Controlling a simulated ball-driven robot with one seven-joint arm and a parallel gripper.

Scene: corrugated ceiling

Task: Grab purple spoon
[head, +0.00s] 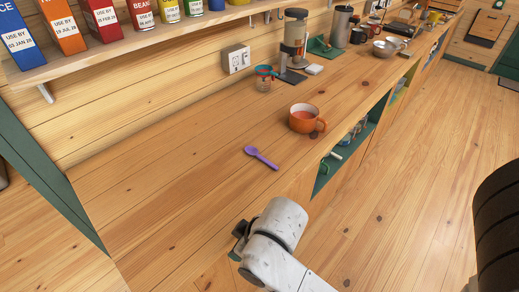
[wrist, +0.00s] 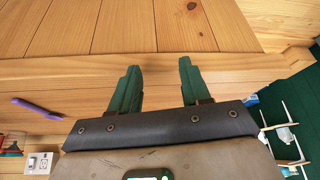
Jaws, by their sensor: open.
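The purple spoon (head: 260,157) lies flat on the wooden counter (head: 180,170), bowl to the upper left and handle pointing to the lower right, in front of an orange mug. In the wrist view the purple spoon (wrist: 37,108) is at the left, well to the side of my fingers. My gripper (wrist: 158,75) shows two green fingers spread apart with nothing between them. In the head view my gripper (head: 240,238) is near the counter's front edge, below the spoon and apart from it; its fingers are mostly hidden behind my wrist.
The orange mug (head: 306,118) stands just behind and right of the spoon. A shelf (head: 130,45) holds boxes and cans above. The counter left of the spoon is clear.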

